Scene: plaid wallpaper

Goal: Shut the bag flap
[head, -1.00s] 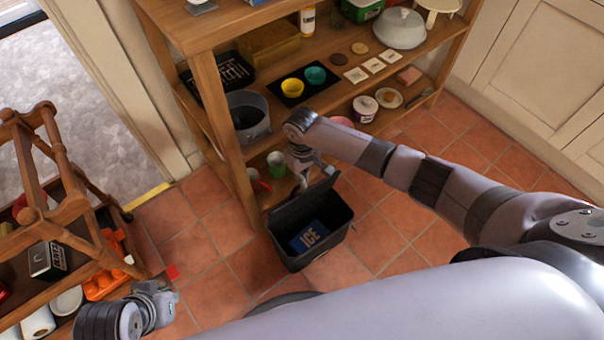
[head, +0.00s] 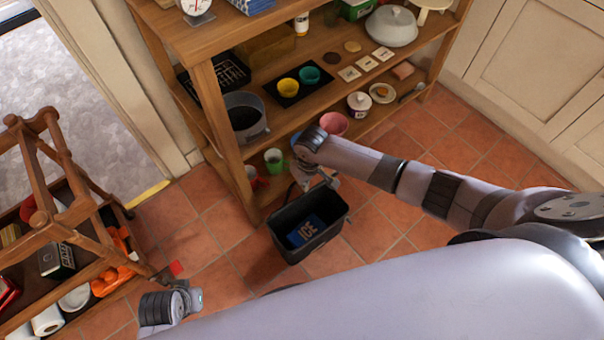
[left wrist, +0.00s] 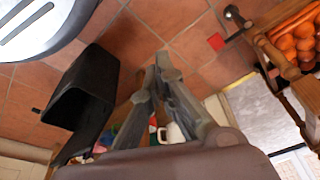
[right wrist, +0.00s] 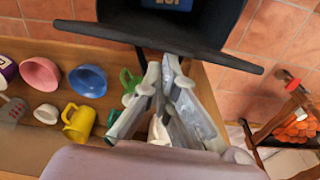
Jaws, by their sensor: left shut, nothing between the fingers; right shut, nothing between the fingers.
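The black bag (head: 318,243) stands open on the tiled floor in front of the shelf, with a blue pack marked ICE (head: 305,231) inside. Its dark flap (right wrist: 150,36) is on the shelf side, its edge crossing the right wrist view. My right gripper (right wrist: 172,60) is shut and empty, its fingertips close to the flap's edge; I cannot tell whether they touch. In the head view it is partly hidden behind its arm. My left gripper (left wrist: 160,60) is shut and empty, apart from the bag, which also shows in the left wrist view (left wrist: 82,100).
The wooden shelf (head: 219,130) with bowls and cups stands just behind the bag. Green (head: 274,160) and red cups are on its low board near my right gripper. A wooden cart (head: 60,230) stands at left. Tiled floor between cart and bag is clear.

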